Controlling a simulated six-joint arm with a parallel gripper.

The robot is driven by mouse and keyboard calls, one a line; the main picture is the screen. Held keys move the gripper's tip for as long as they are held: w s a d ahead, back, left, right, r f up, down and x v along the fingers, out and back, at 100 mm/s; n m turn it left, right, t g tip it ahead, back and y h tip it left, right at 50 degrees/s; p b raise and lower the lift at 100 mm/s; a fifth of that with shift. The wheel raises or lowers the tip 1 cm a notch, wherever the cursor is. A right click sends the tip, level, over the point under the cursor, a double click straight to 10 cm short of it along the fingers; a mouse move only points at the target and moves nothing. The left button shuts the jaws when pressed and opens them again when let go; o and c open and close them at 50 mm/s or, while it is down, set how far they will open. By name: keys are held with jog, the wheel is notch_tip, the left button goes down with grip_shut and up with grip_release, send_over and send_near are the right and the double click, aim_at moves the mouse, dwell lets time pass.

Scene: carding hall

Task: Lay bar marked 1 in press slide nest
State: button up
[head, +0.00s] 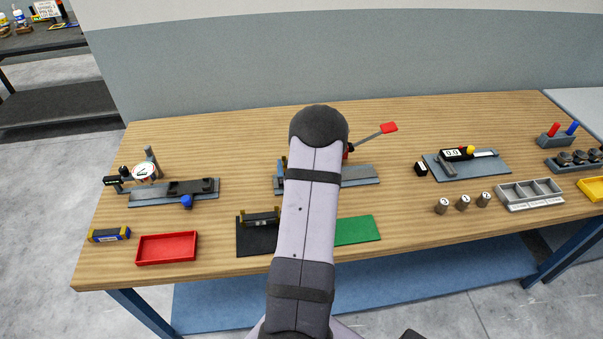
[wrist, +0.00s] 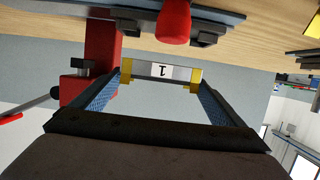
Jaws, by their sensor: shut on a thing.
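My gripper (wrist: 162,84) is shut on the bar marked 1 (wrist: 188,74), gripping it by its yellow ends between blue-padded fingers. The bar is grey with a white label, which shows upside down in the wrist view. The press has a red column (wrist: 104,38), a red rounded part (wrist: 173,22) and a grey base (wrist: 235,17) with dark blocks (wrist: 208,39). The bar appears apart from these blocks. The nest itself is not clear. In the head view my arm hides the gripper and much of the press; its base (head: 360,176) and red lever end (head: 389,127) show.
A black mat (head: 254,241) with a yellow-posted rack (head: 262,218) and a green mat (head: 358,230) lie in front of the press. A dial gauge stand (head: 144,172) and red tray (head: 167,248) are left. A digital gauge (head: 466,155) and grey compartment tray (head: 530,195) are right.

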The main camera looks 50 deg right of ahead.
jog(key=shift+f, duration=0.4)
jog(key=shift+f+p, duration=0.55)
jog(key=shift+f, duration=1.3)
jog(key=shift+f, duration=0.15)
jog(key=o, duration=0.9)
jog(key=shift+s+a+r+b, duration=0.25)
jog(key=shift+s+a+b, duration=0.05)
jog(key=shift+s+a, duration=0.2)
jog(key=b+v, duration=0.2)
jog(key=v, duration=0.8)
jog(key=shift+s+a+r+b, duration=0.15)
jog(key=shift+r+b, duration=0.1)
jog(key=shift+b, duration=0.1)
